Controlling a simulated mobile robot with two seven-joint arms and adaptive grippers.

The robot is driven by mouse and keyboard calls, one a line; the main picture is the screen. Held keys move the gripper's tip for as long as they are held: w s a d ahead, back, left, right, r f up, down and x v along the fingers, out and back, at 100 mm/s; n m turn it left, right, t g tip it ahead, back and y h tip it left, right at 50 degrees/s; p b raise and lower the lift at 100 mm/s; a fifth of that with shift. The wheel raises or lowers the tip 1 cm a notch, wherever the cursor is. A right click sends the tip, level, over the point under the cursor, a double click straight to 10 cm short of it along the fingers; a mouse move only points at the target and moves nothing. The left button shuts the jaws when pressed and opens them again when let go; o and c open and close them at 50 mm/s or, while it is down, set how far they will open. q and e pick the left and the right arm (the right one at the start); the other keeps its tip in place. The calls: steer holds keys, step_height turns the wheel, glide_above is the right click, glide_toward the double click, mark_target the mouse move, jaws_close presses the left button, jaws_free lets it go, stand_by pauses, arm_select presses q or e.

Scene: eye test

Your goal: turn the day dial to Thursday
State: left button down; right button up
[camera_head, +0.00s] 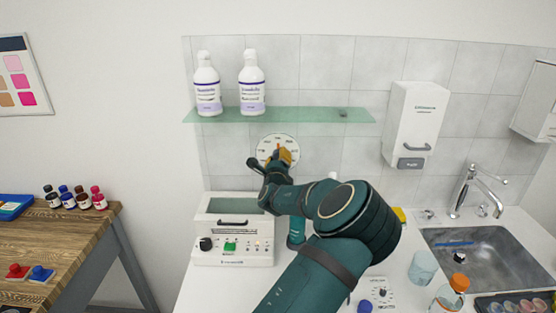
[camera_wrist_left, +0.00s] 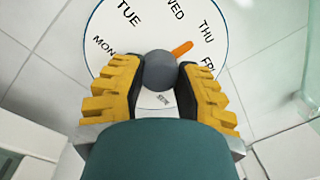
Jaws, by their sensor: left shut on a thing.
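The day dial (camera_head: 264,146) is a round white disc on the tiled wall below the glass shelf. In the left wrist view the dial (camera_wrist_left: 105,28) shows MON, TUE, WED, THU and FRI; its lower part is largely hidden. Its grey knob (camera_wrist_left: 160,70) sits between the yellow fingers of my left gripper (camera_wrist_left: 158,84), which is shut on it. The orange pointer (camera_wrist_left: 182,49) points roughly at THU; in the head view the pointer (camera_head: 278,147) stands about upright. My left gripper (camera_head: 281,159) covers part of the dial there. My right gripper is not in view.
Two bottles (camera_head: 207,92) stand on the glass shelf (camera_head: 300,115) above. A white device (camera_head: 232,247) sits below the dial on the counter. A white dispenser (camera_head: 415,125) hangs to the right, above the sink (camera_head: 480,257) side.

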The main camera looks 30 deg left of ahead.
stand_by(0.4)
arm_select(q)
steer(key=c, duration=0.5)
jaws_free()
steer(key=shift+c, duration=0.2)
steer(key=v, duration=1.2)
